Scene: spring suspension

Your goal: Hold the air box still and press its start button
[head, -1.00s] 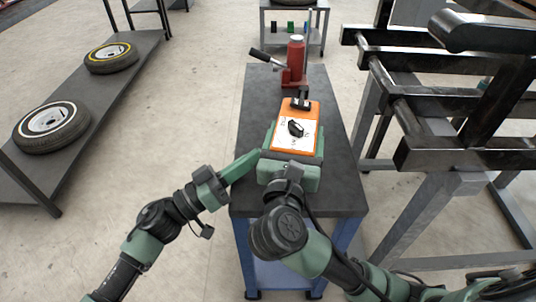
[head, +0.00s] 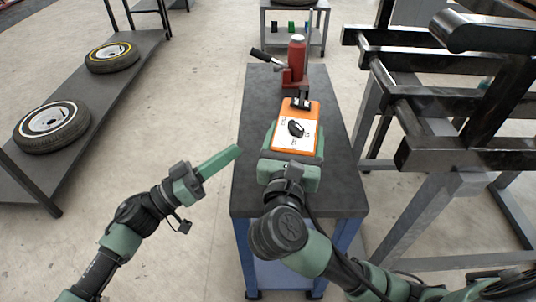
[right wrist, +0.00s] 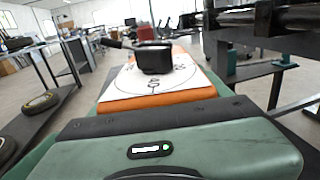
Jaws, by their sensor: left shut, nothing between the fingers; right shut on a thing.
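The air box (head: 308,118) is orange with a white, marked face and a black knob (head: 296,128) on it. It lies on the dark bench top. In the right wrist view the orange box (right wrist: 160,98) and its black knob (right wrist: 154,58) show just beyond my gripper. My right gripper (head: 292,155) is shut on the near part of the box, with green fingers along its sides. My left gripper (head: 236,152) is shut and empty, left of the box and apart from it, by the bench's left edge. I cannot make out a separate start button.
The bench (head: 255,110) has free room left and right of the box. A red jack (head: 296,62) with a black handle stands behind the box. A black metal frame (head: 440,100) stands close on the right. A low shelf with tires (head: 52,127) is at the left.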

